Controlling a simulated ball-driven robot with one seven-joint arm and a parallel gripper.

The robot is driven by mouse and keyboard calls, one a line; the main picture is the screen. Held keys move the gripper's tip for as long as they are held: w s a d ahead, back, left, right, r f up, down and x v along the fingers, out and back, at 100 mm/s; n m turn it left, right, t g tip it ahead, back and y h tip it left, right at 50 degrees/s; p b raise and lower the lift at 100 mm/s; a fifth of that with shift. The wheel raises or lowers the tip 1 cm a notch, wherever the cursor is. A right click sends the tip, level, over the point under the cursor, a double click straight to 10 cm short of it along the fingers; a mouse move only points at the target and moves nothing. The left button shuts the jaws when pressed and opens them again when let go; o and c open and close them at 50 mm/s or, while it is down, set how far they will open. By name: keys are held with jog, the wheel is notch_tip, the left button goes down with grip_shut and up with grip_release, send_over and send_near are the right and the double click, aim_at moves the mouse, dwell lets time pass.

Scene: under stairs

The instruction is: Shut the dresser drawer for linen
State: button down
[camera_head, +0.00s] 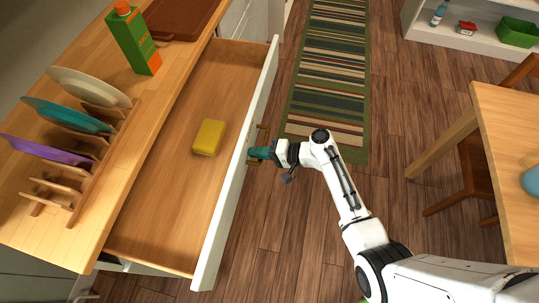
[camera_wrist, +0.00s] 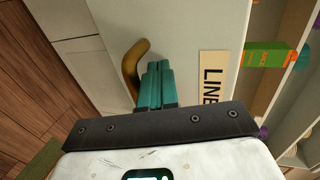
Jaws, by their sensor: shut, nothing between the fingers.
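The dresser drawer (camera_head: 187,170) stands pulled well out from under the wooden top in the head view, with a yellow block (camera_head: 209,137) lying inside it. Its pale front panel (camera_head: 232,190) carries a brass handle (camera_head: 262,135). In the wrist view the drawer front (camera_wrist: 185,30) has a label (camera_wrist: 211,85) whose visible letters begin "LIN", beside the curved handle (camera_wrist: 131,68). My gripper (camera_head: 256,153) has teal fingers, shut and empty, at the drawer front by the handle. The fingers (camera_wrist: 155,75) also show in the wrist view; whether they touch the panel I cannot tell.
The dresser top (camera_head: 105,165) holds a plate rack (camera_head: 68,190) with several plates, a green carton (camera_head: 133,40) and a brown board (camera_head: 180,18). A striped rug (camera_head: 325,70) lies on the floor. A table (camera_head: 510,130) and chair stand at right.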

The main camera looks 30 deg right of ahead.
jog(key=w+a+b, duration=1.1)
jog(key=w+a, duration=0.7)
jog(key=shift+f, duration=0.1)
jog(key=shift+w+a, duration=0.25)
jog(key=shift+w+r+b, duration=0.15)
jog(key=shift+r+b, duration=0.15)
jog(key=shift+a+r, duration=0.1)
jog(key=p+v, duration=0.1)
jog(key=v, duration=0.4)
jog(key=p+v, duration=0.1)
jog(key=v, duration=0.5)
jog(key=shift+f, duration=0.2)
